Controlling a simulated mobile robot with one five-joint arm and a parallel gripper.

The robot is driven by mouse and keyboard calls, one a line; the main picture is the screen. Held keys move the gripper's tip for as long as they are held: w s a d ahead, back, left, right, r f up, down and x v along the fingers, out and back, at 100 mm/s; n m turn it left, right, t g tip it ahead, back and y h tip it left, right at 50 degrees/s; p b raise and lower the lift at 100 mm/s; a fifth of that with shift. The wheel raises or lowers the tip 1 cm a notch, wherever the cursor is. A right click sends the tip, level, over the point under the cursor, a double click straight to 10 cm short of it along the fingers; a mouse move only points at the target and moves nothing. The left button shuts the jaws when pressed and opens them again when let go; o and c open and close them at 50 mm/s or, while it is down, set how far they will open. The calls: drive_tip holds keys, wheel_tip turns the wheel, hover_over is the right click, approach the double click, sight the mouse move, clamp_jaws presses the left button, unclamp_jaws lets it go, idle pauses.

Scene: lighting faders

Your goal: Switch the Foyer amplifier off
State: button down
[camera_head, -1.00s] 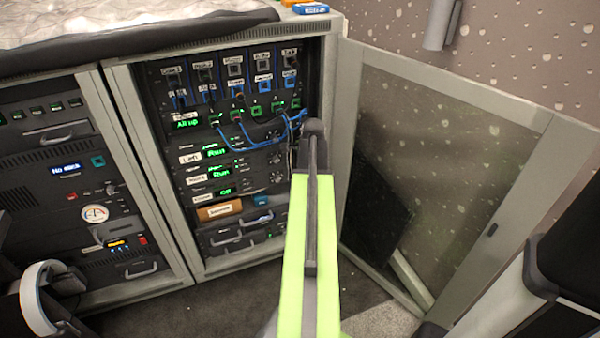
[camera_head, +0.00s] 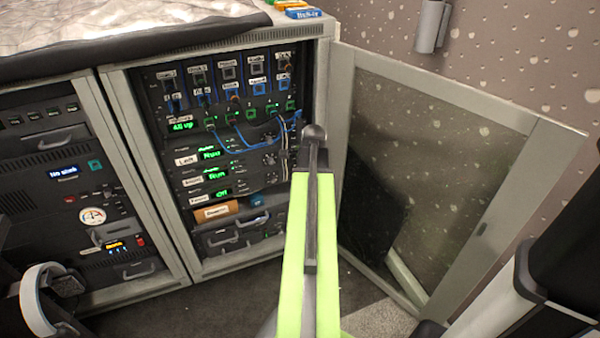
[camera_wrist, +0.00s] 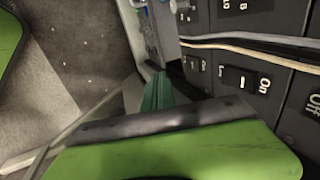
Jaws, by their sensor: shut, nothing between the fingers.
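The amplifiers sit in the open rack in the head view. The lowest of three similar units, the Foyer amplifier (camera_head: 200,197) by its small blurred label, has a green display (camera_head: 222,192) reading "Off". The two units above it read "Run". My gripper, shut and empty, shows in the wrist view as dark green ribbed fingers (camera_wrist: 158,92), beside the rack's right-hand switches. A black rocker switch (camera_wrist: 238,79) marked "On" and "Off" is close to the right of the fingers; I cannot tell which unit it belongs to. In the head view my arm hides the fingertips.
The rack door (camera_head: 440,170) stands open on the right. Blue cables (camera_head: 260,138) hang across the upper rack, and pale cables (camera_wrist: 250,40) cross the switch panel. A second rack (camera_head: 70,190) stands at left, with headphones (camera_head: 40,295) in front.

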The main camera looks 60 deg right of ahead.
drive_tip(key=s+a+p+v, duration=0.1)
drive_tip(key=p+v, duration=0.4)
drive_tip(key=v, duration=0.3)
drive_tip(key=shift+s+p, duration=0.25)
drive_tip(key=shift+p, duration=0.15)
drive_tip(key=shift+a+r, duration=0.1)
drive_tip(key=w+a+n+y, duration=0.2)
drive_tip(key=w+a+n, duration=0.5)
drive_tip(key=w+a, duration=1.6)
drive_tip(key=w+a+f+n+g, duration=0.15)
drive_tip(key=a+n, duration=1.05)
drive_tip(key=a, duration=1.9)
drive_tip(key=s+r+n+g+p, duration=0.1)
drive_tip(key=r+n+p, duration=0.2)
drive_tip(key=r+p, duration=1.2)
drive_tip(key=s+r+n+p, duration=0.2)
drive_tip(key=r+n+p, duration=0.1)
drive_tip(key=r+p, duration=1.3)
drive_tip(key=shift+s+d+g, duration=0.25)
drive_tip(key=shift+s+g, duration=0.05)
drive_tip(key=shift+g, duration=0.05)
